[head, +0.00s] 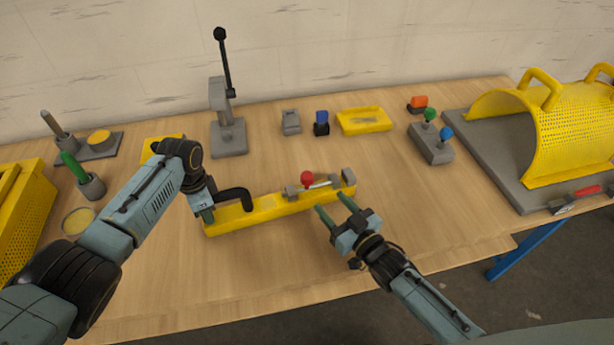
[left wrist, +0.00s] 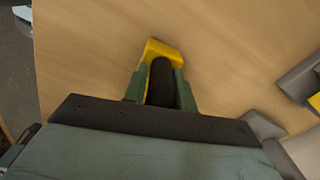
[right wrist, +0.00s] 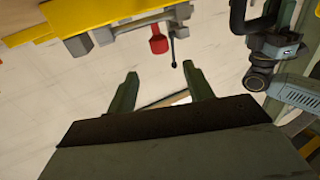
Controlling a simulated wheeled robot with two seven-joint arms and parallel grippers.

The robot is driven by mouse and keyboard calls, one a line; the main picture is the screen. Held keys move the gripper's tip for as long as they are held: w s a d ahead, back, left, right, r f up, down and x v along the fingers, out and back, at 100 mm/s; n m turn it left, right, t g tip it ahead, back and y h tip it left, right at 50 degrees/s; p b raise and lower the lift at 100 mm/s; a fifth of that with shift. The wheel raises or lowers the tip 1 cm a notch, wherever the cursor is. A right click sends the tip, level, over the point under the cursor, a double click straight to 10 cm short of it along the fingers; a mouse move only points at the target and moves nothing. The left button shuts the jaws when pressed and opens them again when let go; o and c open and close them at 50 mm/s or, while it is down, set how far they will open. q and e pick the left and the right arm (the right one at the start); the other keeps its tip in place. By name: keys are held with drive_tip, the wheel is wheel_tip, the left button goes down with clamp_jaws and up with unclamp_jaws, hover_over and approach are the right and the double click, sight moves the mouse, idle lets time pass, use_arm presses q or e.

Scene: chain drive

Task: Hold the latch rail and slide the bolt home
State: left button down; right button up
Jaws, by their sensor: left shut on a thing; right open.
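The yellow latch rail (head: 270,211) lies across the middle of the bench. A black handle (head: 236,193) stands at its left part. My left gripper (head: 212,208) is shut on this handle, which shows between its fingers in the left wrist view (left wrist: 161,82). The bolt's red knob (head: 307,178) stands up among grey guide blocks (head: 293,191) near the rail's right end. It also shows in the right wrist view (right wrist: 158,40). My right gripper (head: 331,203) is open and empty, in front of the rail's right part and apart from the knob.
Behind the rail are a yellow tray (head: 364,121), a small blue-topped block (head: 321,123) and a grey lever press (head: 228,137). A grey box with green and blue knobs (head: 432,144) stands to the right. Bench to the rail's right is clear.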

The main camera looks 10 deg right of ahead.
sight(311, 181)
drive_tip(key=x, duration=1.1)
drive_tip(key=shift+w+a, duration=0.1)
drive_tip(key=shift+w, duration=0.1)
drive_tip(key=shift+c, duration=0.4)
clamp_jaws()
